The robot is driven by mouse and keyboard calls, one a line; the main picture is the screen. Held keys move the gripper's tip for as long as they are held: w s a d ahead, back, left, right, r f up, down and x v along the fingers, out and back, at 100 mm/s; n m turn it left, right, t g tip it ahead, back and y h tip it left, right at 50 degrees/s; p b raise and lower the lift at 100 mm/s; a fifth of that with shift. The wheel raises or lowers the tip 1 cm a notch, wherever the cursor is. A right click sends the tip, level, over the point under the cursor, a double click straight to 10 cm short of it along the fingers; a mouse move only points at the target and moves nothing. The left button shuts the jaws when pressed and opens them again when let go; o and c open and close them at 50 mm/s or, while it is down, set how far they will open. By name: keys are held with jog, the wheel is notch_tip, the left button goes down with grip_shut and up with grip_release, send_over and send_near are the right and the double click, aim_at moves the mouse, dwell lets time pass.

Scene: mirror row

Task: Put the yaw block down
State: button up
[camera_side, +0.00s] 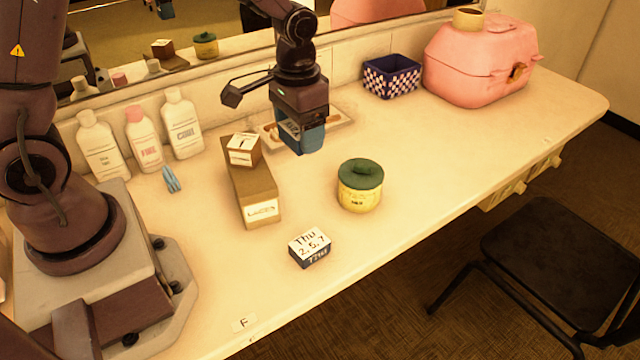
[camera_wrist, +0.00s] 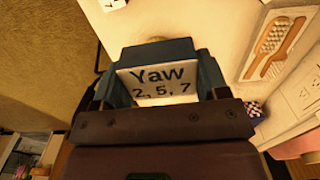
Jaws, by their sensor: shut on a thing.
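The yaw block (camera_wrist: 158,85), with a white face reading "Yaw 2, 5, 7", sits between the fingers of my gripper (camera_wrist: 162,62) in the wrist view. In the side view my gripper (camera_side: 303,142) points down above the counter, in front of the shallow tray and behind the green-lidded jar. It is shut on the block, and the fingers hide most of the block there. I cannot tell exactly how high it is held. A similar block marked "Thu 2, 5, 7" (camera_side: 310,246) lies on the counter nearer the front edge.
A yellow jar (camera_side: 360,190), a long brown box (camera_side: 252,192) with a small block (camera_side: 244,149) on it, and a tray (camera_side: 343,119) surround my gripper. Bottles (camera_side: 182,128) stand left, a checked basket (camera_side: 391,80) and pink case (camera_side: 470,65) at the back right. The right counter is clear.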

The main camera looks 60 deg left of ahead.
jog(key=r, duration=0.5)
jog(key=shift+w+d+r, duration=0.2)
jog(key=shift+r, duration=0.1)
jog(key=shift+s+a+r+n, duration=0.1)
jog(key=shift+a+n, duration=0.2)
jog(key=shift+a, duration=0.05)
jog(key=s+a+n, duration=0.6)
jog(key=a+n, duration=0.5)
jog(key=n, duration=0.7)
jog(key=s+a+n, duration=0.6)
jog(key=a+n, duration=0.6)
jog(key=n, duration=0.5)
notch_tip(320, 180, down, 11)
jog(key=w+a+f, duration=0.2)
jog(key=w, duration=0.1)
jog(key=w+a+f, duration=0.6)
jog(key=shift+w+a+f, duration=0.1)
jog(key=shift+w+a, duration=0.1)
jog(key=shift+w, duration=0.1)
jog(key=shift+w+a+f, duration=0.3)
jog(key=shift+f, duration=0.15)
jog(key=shift+w+a+f, duration=0.15)
jog(key=shift+f, duration=1.65)
jog(key=shift+f, duration=0.1)
